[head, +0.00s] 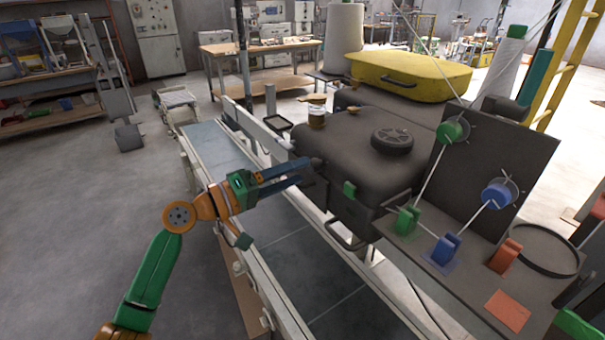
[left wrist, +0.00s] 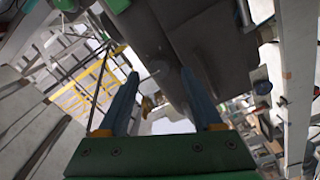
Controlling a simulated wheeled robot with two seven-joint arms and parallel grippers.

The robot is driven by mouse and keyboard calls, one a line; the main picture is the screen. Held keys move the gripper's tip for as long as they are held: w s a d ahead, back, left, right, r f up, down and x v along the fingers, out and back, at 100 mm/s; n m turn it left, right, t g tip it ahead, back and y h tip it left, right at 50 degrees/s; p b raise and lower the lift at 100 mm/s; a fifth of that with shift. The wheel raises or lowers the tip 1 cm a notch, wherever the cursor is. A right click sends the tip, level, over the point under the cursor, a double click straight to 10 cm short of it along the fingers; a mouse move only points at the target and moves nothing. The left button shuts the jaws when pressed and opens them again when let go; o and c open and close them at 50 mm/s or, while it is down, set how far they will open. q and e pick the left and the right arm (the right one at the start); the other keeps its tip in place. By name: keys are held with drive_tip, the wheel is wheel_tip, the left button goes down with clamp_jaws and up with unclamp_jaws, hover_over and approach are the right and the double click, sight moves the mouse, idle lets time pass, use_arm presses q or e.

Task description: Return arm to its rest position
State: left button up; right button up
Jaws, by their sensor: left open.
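My left gripper (head: 298,178) reaches in from the left in the head view, over the conveyor belt (head: 335,291), with its blue-grey fingers pointing right toward the dark bagger housing (head: 362,150). In the left wrist view the two fingers (left wrist: 165,88) stand apart with nothing held between them. The housing also shows beyond them in that view (left wrist: 215,45). Whether the fingertips touch the housing I cannot tell. My right gripper is in neither view.
The dark panel with a green spool (head: 453,131) and a blue spool (head: 499,193) stands at the right. A yellow cover (head: 410,75) lies behind the housing. A conveyor rail runs beside my arm.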

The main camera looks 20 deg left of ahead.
use_arm(q)
drive_tip(key=b+v, duration=0.1)
drive_tip(key=v, duration=0.3)
drive_tip(key=shift+s+a, duration=0.2)
drive_tip(key=shift+s, duration=0.05)
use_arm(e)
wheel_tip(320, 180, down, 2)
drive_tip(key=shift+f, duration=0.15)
